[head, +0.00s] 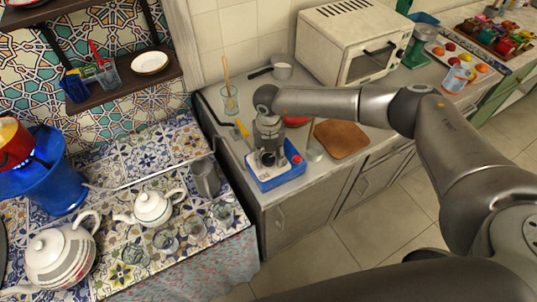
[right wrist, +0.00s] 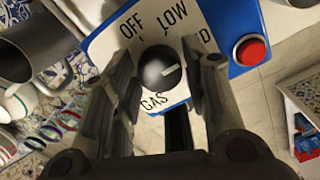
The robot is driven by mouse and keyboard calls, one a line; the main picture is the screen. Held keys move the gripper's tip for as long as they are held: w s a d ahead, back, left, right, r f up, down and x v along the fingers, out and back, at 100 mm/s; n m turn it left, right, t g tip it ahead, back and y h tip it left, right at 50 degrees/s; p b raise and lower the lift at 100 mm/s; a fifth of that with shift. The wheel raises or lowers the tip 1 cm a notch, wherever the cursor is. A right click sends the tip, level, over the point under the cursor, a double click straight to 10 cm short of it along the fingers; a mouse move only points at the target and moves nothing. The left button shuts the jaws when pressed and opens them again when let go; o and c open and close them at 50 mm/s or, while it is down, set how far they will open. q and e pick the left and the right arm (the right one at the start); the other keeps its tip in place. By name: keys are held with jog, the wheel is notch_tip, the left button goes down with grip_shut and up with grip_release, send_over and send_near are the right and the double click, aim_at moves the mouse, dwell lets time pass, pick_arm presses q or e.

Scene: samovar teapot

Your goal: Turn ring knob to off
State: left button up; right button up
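The ring knob (right wrist: 160,72) is a round black dial on a white panel (right wrist: 108,47) in the right wrist view. My right gripper (right wrist: 168,66) is open, with one finger on each side of the knob; contact cannot be told. In the head view my right gripper (head: 268,158) points down over the blue control box (head: 278,180) and hides the knob. My left gripper is out of view.
A red button (right wrist: 251,51) is right of the knob. Around the box on the grey counter are a glass with a wooden spoon (head: 230,98), a brown board (head: 341,139) and a toaster oven (head: 350,45). A metal pitcher (head: 205,178) and teapots stand on the tiled table at left.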

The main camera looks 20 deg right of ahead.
jog(key=c, duration=0.5)
jog(key=shift+c, duration=0.2)
jog(key=shift+f+n+b, duration=0.15)
jog(key=shift+n+b, duration=0.55)
jog(key=shift+b, duration=0.25)
jog(key=n+b, duration=1.2)
jog(key=b, duration=0.1)
jog(key=shift+b, duration=0.4)
jog(key=shift+r+n+b, duration=0.2)
jog(key=shift+n+b, duration=1.6)
jog(key=shift+n, duration=0.5)
jog(key=o, duration=1.1)
jog(key=shift+c, duration=0.2)
